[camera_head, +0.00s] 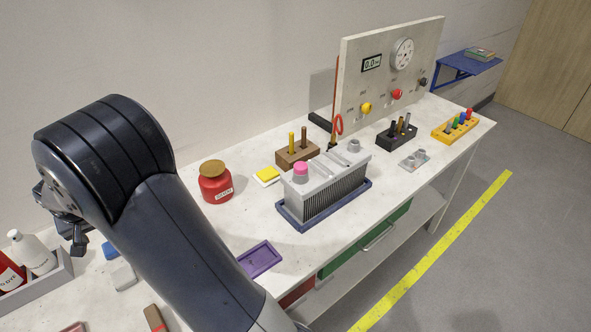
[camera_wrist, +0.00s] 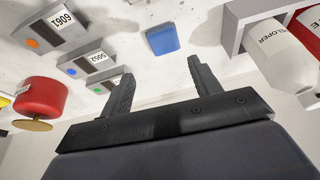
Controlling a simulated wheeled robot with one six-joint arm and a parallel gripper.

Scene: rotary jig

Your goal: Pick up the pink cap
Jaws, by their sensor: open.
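The pink cap (camera_head: 301,168) sits on the left end of the grey ribbed block (camera_head: 328,192) on the workbench, in the head view. It does not show in the wrist view. My gripper (camera_wrist: 163,88) is open in the wrist view, with its two dark fingers apart and nothing between them. In the head view my gripper (camera_head: 75,240) is at the far left, partly hidden by my arm, well away from the pink cap.
A red jar (camera_head: 215,187) stands left of the grey block. A wooden holder (camera_head: 297,153) with pegs is behind it, and a tall gauge panel (camera_head: 385,85) rises further back. A purple tray (camera_head: 260,259) lies near the front edge.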

